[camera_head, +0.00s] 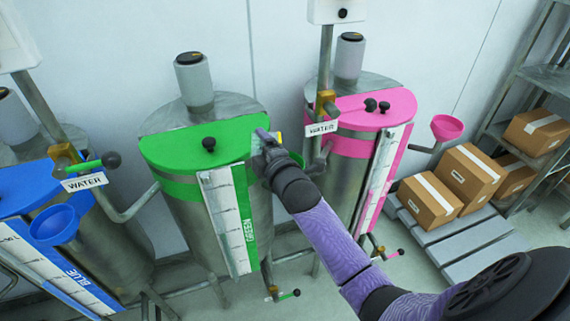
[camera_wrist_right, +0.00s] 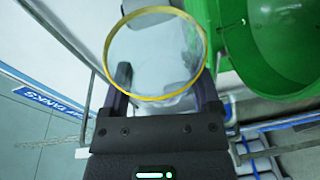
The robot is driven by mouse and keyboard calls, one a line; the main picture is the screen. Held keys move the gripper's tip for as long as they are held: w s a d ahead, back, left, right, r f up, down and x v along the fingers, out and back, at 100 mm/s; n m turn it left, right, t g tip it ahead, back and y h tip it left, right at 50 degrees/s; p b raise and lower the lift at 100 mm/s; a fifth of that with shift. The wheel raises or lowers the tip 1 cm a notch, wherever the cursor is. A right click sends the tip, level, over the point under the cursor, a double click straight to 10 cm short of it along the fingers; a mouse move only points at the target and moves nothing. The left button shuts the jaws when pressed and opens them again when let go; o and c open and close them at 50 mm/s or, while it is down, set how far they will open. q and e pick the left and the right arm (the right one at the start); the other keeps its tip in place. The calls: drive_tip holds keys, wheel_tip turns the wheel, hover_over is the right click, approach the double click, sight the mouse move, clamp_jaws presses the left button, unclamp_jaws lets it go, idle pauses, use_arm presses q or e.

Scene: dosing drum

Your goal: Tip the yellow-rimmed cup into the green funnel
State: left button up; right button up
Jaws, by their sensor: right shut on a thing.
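The clear cup with a yellow rim (camera_wrist_right: 106,60) is between the fingers of my right gripper (camera_wrist_right: 163,80), which is shut on it. In the head view a bit of the yellow rim shows beside my right gripper (camera_head: 266,140), over the right edge of the green drum. The green funnel (camera_wrist_right: 285,45) is just right of the cup in the wrist view, wide and open. In the head view my gripper and wrist hide most of the funnel (camera_head: 296,158). I cannot tell the cup's contents or its exact tilt. My left gripper is not in view.
The green-lidded drum (camera_head: 180,148) stands in the middle, the pink drum (camera_head: 375,105) to its right, the blue drum (camera_head: 30,190) at left. A blue funnel (camera_head: 54,225) and a pink funnel (camera_head: 447,127) stick out on arms. Boxes (camera_head: 428,200) lie on a pallet at right.

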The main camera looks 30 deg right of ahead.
drive_tip(key=p, duration=0.1)
drive_tip(key=r+n+p, duration=0.1)
drive_tip(key=r+p, duration=0.1)
drive_tip(key=shift+w+a+r+n+g, duration=0.2)
drive_tip(key=shift+a+r+n+g, duration=0.05)
drive_tip(key=shift+a+n+g, duration=0.05)
drive_tip(key=shift+w+a+f+n+g+h+b, duration=0.1)
drive_tip(key=shift+a+f+n+g+h+b, duration=0.15)
drive_tip(key=shift+f+n, duration=0.25)
drive_tip(key=shift+w+a+f+n+g+h+b, duration=0.15)
drive_tip(key=shift+a+f+n+g+b, duration=0.1)
drive_tip(key=shift+f+n+g, duration=0.2)
drive_tip(key=shift+a+f, duration=0.1)
drive_tip(key=shift+f, duration=0.15)
drive_tip(key=shift+w+a+f+n, duration=0.1)
drive_tip(key=shift+a+n, duration=0.05)
drive_tip(key=shift+n, duration=0.1)
drive_tip(key=w+a+n+g+h+p, duration=0.1)
drive_tip(key=n+h, duration=0.1)
drive_tip(key=n, duration=0.1)
drive_tip(key=a+f+n+g+h+p, duration=0.1)
drive_tip(key=a+n+g+h, duration=0.1)
drive_tip(key=n, duration=0.1)
drive_tip(key=w+a+n+g+h+p, duration=0.1)
drive_tip(key=n+h+p, duration=0.1)
drive_tip(key=n, duration=0.1)
drive_tip(key=shift+w+a+f+n, duration=0.2)
drive_tip(key=shift+w+a+n, duration=0.1)
drive_tip(key=shift+n, duration=0.1)
